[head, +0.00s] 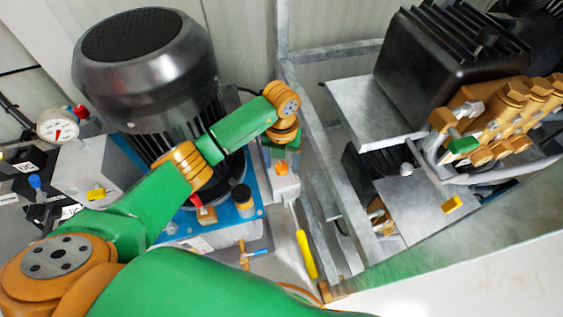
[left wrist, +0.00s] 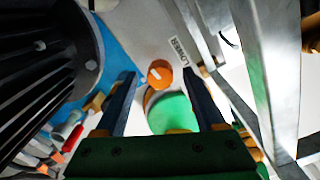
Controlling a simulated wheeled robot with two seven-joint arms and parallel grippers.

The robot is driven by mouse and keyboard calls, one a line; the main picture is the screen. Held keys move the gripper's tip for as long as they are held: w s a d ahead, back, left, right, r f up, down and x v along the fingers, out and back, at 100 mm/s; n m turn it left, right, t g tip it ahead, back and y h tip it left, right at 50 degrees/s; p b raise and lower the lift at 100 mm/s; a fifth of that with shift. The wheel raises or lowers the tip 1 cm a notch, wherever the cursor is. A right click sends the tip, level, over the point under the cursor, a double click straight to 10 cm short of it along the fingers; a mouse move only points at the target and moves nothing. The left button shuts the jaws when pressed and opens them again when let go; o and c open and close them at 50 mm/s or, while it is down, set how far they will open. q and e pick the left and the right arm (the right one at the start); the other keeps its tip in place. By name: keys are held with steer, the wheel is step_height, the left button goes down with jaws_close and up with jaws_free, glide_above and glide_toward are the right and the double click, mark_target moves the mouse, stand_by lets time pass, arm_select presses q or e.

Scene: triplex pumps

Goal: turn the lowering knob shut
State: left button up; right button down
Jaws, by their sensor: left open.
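The lowering knob is a small orange knob (head: 281,168) on a light grey block, just right of the blue base under the big black motor. In the left wrist view the orange knob (left wrist: 160,74) shows a short white mark on its face, with partly readable lettering beside it. My left gripper (head: 282,156) points down at the knob. In the left wrist view its two dark fingers (left wrist: 160,82) are apart, one on each side of the knob in the picture. I cannot tell whether they touch it or how far above it they are. My right gripper is not in view.
The black motor (head: 145,60) stands close on the left of my gripper. A grey metal frame (head: 312,130) rises close on the right. A yellow-handled lever (head: 306,255) and a black-capped filler (head: 241,196) are nearby. A brass pump (head: 500,115) is at the right.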

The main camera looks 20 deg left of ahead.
mark_target(282, 166)
arm_select(q)
jaws_close()
steer(key=shift+m, duration=0.8)
jaws_free()
steer(key=shift+r, duration=0.15)
step_height(282, 166, up, 7)
steer(key=shift+p, duration=0.8)
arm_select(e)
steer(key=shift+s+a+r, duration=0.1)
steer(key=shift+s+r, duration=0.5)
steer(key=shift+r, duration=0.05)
